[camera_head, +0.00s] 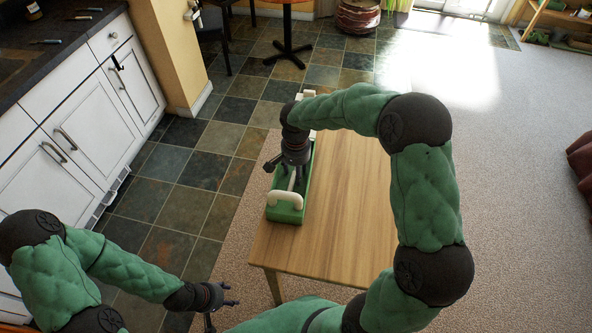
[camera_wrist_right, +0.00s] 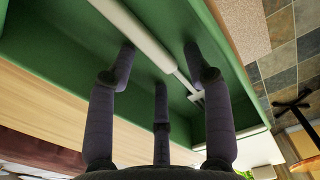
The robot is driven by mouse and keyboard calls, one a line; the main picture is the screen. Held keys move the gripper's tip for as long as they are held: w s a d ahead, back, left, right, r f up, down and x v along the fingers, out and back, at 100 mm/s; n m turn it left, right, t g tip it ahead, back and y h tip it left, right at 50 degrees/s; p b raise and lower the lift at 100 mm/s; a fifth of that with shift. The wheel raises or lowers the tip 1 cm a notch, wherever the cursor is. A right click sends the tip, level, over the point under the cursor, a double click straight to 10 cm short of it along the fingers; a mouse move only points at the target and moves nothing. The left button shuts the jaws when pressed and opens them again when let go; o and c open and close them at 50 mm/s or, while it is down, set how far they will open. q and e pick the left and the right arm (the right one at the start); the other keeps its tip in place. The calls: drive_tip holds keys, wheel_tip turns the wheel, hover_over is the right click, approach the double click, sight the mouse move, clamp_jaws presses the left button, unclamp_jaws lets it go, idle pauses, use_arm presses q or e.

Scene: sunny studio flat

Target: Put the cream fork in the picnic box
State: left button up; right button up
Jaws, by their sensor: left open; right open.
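The picnic box (camera_head: 286,214) is a long green open box with cream handles at its ends, on the wooden table. Its green inside (camera_wrist_right: 60,45) fills much of the right wrist view. The cream fork (camera_wrist_right: 146,36) lies inside the box there, with its thick handle toward the top and its tines lower right. My right gripper (camera_wrist_right: 160,62) is open, its fingers spread at the fork and not closed on it; whether they touch it is unclear. In the head view my right gripper (camera_head: 286,166) is low over the box. My left gripper (camera_head: 224,307) is open and empty, left of the table.
The wooden table (camera_head: 345,200) is bare to the right of the box. A kitchen counter (camera_head: 40,50) with several utensils runs along the left. A round table (camera_head: 288,40) stands at the back. Tiled floor and carpet around the table are clear.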

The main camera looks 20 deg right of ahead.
wheel_tip(320, 180, up, 12)
drive_tip(key=p, duration=0.3)
drive_tip(key=shift+p, duration=0.4)
